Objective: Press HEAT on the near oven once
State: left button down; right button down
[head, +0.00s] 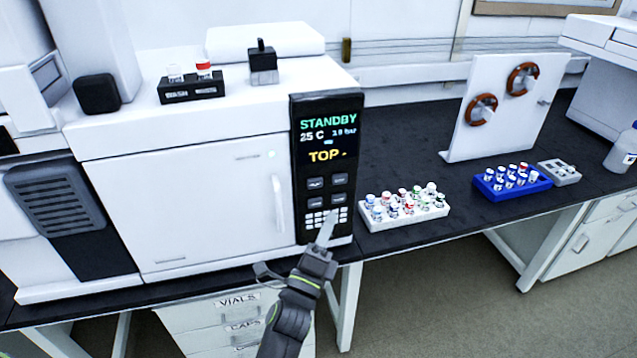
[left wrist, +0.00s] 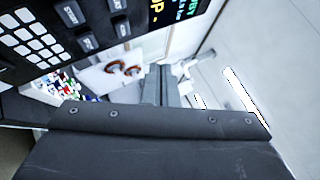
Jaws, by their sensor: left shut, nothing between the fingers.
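The near oven (head: 190,200) is a white instrument with a black control panel (head: 298,190) on its right edge. Its display (head: 328,138) reads STANDBY, 25 C and TOP. Below the display are several dark buttons (head: 327,190) and a white keypad (head: 313,219). The button labels are too small to read in the head view. My left gripper (head: 327,226) is shut and empty, its tip in front of the keypad's right side; I cannot tell if it touches. The left wrist view shows the keypad (left wrist: 30,35) and dark buttons (left wrist: 90,42) up close, tilted. My right gripper is not in view.
A white rack of vials (head: 405,222) stands right of the panel, with a blue rack (head: 512,194) and a grey tray (head: 560,172) farther right. A white board with two orange-brown rings (head: 482,110) stands behind. A black vial holder (head: 192,91) sits on the oven top.

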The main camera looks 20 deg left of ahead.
aim_at(315, 183)
pick_arm(q)
jog(key=w+a+b, duration=0.1)
jog(key=w, duration=0.1)
jog(key=w+a+b, duration=0.4)
jog(key=w, duration=0.1)
jog(key=shift+w+f, duration=0.1)
jog(key=shift+f, duration=0.05)
jog(key=shift+w, duration=0.1)
dwell(1.3)
jog(key=shift+w+b, duration=0.1)
jog(key=shift+b, duration=0.3)
dwell(0.5)
jog(key=shift+w+a, duration=0.25)
